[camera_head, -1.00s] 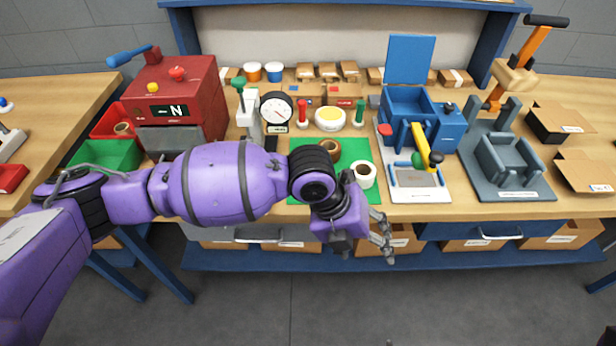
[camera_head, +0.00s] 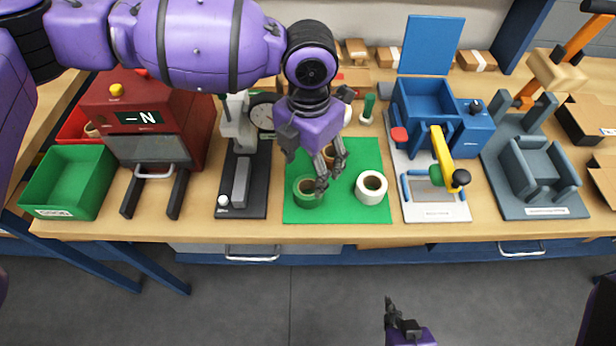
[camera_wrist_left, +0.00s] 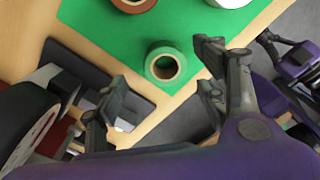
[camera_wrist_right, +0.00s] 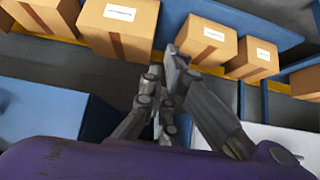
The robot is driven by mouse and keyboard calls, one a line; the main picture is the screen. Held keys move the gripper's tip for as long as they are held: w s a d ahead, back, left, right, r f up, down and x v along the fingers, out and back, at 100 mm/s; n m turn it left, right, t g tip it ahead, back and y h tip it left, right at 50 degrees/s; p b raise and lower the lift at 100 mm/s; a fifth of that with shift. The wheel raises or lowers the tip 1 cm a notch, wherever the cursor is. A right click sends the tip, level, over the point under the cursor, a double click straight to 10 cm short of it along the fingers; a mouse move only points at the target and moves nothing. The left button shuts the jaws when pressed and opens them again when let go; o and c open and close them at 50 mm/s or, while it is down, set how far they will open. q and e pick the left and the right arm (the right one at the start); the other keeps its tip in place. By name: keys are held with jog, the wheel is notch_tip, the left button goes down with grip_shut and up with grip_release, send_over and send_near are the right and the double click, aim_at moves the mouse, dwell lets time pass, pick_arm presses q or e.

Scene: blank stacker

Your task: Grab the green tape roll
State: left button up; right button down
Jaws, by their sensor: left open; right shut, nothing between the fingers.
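The green tape roll (camera_head: 308,191) sits on the green mat (camera_head: 345,206) near its front left corner. In the left wrist view the roll (camera_wrist_left: 165,65) lies beyond the fingertips, with its brown core facing up. My left gripper (camera_head: 329,172) is open and empty above the mat, close to the roll in the head view; it also shows in the left wrist view (camera_wrist_left: 150,80). My right gripper (camera_head: 390,308) is low in front of the bench, shut and empty; it also shows in the right wrist view (camera_wrist_right: 165,75).
A white tape roll (camera_head: 371,187) stands to the right, and a brown roll (camera_head: 330,154) behind, partly hidden by my gripper. A black-based device (camera_head: 240,185) stands left of the mat. A blue machine (camera_head: 430,110) stands to the right.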

aim_at(307, 187)
pick_arm(q)
jog(key=f, duration=0.1)
jog(key=s+f, duration=0.1)
jog(key=f, duration=0.1)
jog(key=shift+a, duration=0.15)
notch_tip(307, 187, down, 3)
jog(key=shift+w+f+p, duration=0.1)
jog(key=shift+f+p, duration=0.05)
jog(key=shift+p, duration=0.15)
jog(key=shift+f, duration=0.15)
jog(key=c, duration=1)
jog(key=shift+c, duration=0.9)
pick_arm(e)
jog(key=shift+s+a, duration=0.15)
jog(key=shift+s, duration=0.5)
jog(key=shift+s, duration=0.1)
